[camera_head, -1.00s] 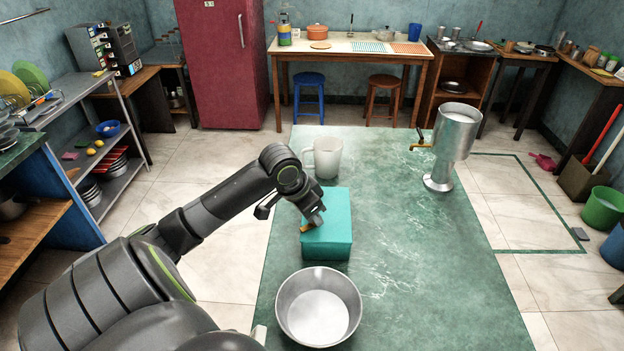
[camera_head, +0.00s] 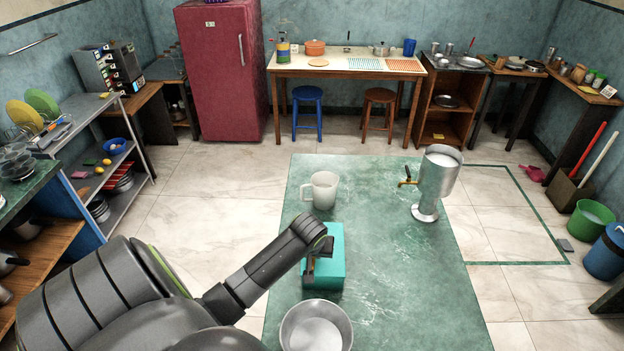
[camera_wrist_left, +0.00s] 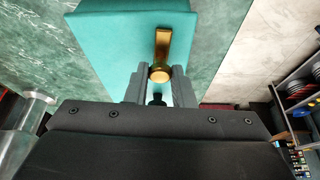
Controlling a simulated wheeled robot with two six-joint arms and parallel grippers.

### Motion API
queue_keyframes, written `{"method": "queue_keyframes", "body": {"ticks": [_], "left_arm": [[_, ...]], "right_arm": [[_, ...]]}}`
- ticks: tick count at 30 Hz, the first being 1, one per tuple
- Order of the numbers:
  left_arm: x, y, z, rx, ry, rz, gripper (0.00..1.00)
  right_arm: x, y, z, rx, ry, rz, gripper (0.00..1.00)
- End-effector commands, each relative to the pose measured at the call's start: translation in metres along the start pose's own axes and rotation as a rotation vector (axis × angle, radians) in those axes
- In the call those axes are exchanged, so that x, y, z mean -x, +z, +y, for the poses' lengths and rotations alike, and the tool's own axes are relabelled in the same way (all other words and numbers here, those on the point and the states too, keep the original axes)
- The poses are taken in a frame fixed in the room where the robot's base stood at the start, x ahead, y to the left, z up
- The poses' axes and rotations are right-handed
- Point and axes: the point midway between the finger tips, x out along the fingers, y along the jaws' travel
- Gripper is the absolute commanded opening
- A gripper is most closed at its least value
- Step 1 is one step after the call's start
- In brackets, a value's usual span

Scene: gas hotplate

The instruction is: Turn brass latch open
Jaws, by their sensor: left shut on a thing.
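A teal box (camera_head: 334,275) sits on the green marble tabletop (camera_head: 400,290). The brass latch (camera_wrist_left: 163,45) is on the box in the left wrist view: a flat bar with a rounded end. My left gripper (camera_wrist_left: 159,74) is shut on the latch's rounded end, one finger on each side. The bar extends away from the fingers, up the picture. In the head view my left gripper (camera_head: 309,272) is at the box's left side and hides most of the latch. My right gripper is not in view.
A metal bowl (camera_head: 316,328) stands just in front of the box. A translucent mug (camera_head: 325,190) is behind it. A steel dispenser (camera_head: 438,180) with a brass-coloured tap stands at the back right. The tabletop right of the box is clear.

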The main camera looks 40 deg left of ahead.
Motion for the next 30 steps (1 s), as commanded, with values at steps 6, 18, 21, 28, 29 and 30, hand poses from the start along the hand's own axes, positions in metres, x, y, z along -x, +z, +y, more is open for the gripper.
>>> {"method": "queue_keyframes", "body": {"ticks": [6, 18, 21, 28, 29, 30], "left_arm": [[0.0019, -0.0013, 0.0011, 0.069, -0.028, 0.001, 0.00], [-0.0003, -0.0007, 0.0008, 0.097, -0.039, 0.001, 0.00], [-0.0003, -0.0007, 0.0007, 0.096, -0.039, 0.001, 0.00], [-0.0002, -0.0006, 0.0006, 0.096, -0.039, 0.001, 0.41], [-0.0003, -0.0006, 0.0006, 0.095, -0.039, 0.001, 0.43], [-0.0002, -0.0006, 0.0006, 0.095, -0.039, 0.001, 0.43]], "right_arm": [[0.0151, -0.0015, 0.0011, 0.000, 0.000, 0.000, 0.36], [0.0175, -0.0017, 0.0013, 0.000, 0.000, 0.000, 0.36], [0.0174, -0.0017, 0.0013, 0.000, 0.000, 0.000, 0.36], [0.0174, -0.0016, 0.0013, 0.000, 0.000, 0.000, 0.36], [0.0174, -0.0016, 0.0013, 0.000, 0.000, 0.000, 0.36], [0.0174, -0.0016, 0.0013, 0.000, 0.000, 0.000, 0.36]]}}
